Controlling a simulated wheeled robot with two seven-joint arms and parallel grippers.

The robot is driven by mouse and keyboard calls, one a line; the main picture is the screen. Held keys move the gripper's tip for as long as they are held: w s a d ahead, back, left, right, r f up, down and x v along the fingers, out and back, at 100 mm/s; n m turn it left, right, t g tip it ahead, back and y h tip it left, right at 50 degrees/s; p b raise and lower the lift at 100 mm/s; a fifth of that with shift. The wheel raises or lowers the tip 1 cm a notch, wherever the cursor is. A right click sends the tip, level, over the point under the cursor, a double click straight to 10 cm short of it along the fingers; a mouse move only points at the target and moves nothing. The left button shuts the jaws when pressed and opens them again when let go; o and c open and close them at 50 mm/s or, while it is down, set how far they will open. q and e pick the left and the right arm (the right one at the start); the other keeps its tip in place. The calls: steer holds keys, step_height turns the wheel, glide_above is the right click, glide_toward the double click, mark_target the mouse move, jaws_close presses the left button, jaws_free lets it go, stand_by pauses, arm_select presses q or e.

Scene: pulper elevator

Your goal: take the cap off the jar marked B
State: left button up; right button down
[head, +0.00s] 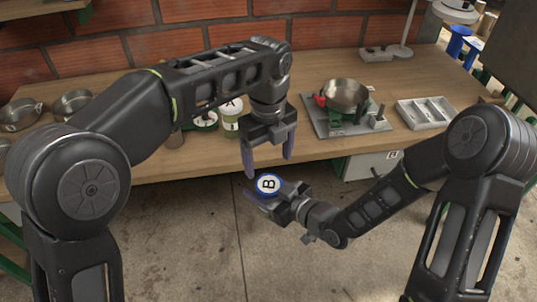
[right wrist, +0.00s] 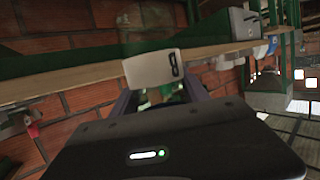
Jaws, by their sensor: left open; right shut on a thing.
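The jar marked B (head: 268,184) shows its round top from above, a white disc with a black B and a blue rim. It is held in the air in front of the table's front edge. My right gripper (head: 266,193) is shut on the jar's side. In the right wrist view, the jar's pale label with a black mark (right wrist: 152,69) shows between the fingers; its upper part is blurred. My left gripper (head: 269,166) is open and points down just above the jar's cap, its fingers spread; no contact with the cap is visible.
Green and white jars with letters (head: 231,118) stand on the wooden table (head: 300,148) behind my left gripper. A metal bowl (head: 345,94) on a grey stand and a grey compartment tray (head: 425,112) are to the right. Metal pans (head: 72,103) are at left. Concrete floor lies below the jar.

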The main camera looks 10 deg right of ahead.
mark_target(269, 184)
arm_select(q)
step_height(269, 184, down, 7)
steer(key=shift+f, duration=0.15)
steer(key=shift+c, duration=0.3)
steer(key=c, duration=1.4)
steer(key=n, duration=0.7)
steer(key=o, duration=1.5)
steer(key=shift+o, duration=0.2)
steer(key=shift+r, duration=2.3)
steer(key=shift+c, duration=0.4)
